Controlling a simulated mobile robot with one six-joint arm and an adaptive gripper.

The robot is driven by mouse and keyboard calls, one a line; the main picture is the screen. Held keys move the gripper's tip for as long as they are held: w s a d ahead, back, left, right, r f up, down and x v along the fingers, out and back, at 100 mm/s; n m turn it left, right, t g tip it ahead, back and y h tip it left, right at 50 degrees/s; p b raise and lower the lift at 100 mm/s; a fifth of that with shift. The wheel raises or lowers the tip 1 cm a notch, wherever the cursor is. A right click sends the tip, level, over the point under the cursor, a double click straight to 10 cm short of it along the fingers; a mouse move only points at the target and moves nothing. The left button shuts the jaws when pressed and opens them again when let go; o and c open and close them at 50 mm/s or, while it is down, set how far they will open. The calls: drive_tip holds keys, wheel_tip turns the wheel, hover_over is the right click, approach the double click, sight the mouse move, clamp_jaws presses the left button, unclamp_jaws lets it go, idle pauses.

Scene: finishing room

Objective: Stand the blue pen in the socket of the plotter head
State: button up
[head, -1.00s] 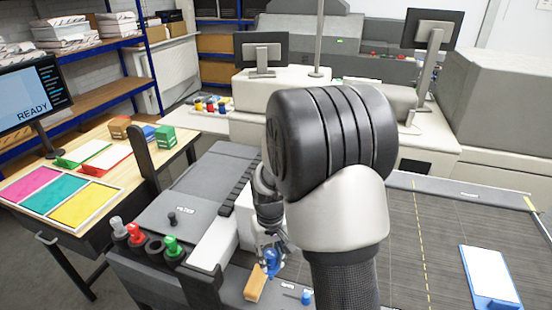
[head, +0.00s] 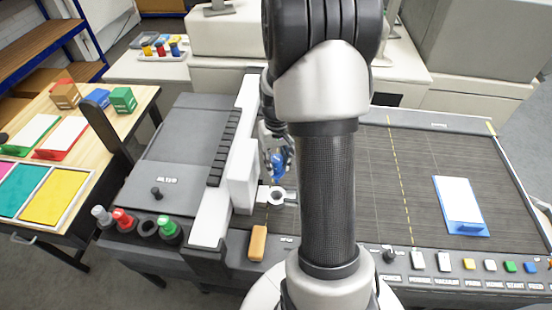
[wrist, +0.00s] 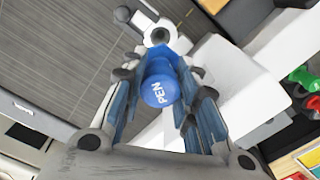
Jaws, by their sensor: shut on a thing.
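My gripper (wrist: 160,72) is shut on the blue pen (wrist: 160,88), whose round cap marked PEN faces the wrist camera. In the head view the blue pen (head: 279,164) hangs in my gripper (head: 277,155), beside the white plotter head (head: 243,175). The socket (head: 278,197) is a pale ring on a short arm from the plotter head. In the wrist view the ring of the socket (wrist: 159,36) shows empty, just beyond the pen and apart from it in the picture. The pen's lower end is hidden behind its cap.
A wooden block (head: 257,243) lies on the plotter's front edge. A holder at the left has a white pen (head: 101,215), a red pen (head: 122,217), an empty hole (head: 148,227) and a green pen (head: 168,227). A blue-edged white pad (head: 459,205) lies on the bed.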

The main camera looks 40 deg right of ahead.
sight(277, 179)
drive_tip(key=shift+f+b, duration=1.45)
drive_tip(key=shift+f, duration=0.75)
drive_tip(key=shift+f+b, duration=1.1)
drive_tip(key=shift+f, duration=0.35)
drive_tip(key=shift+f+b, duration=0.55)
drive_tip(key=shift+f, duration=0.15)
drive_tip(key=shift+f, duration=0.1)
drive_tip(key=shift+f+b, duration=1.45)
drive_tip(key=shift+f, duration=0.4)
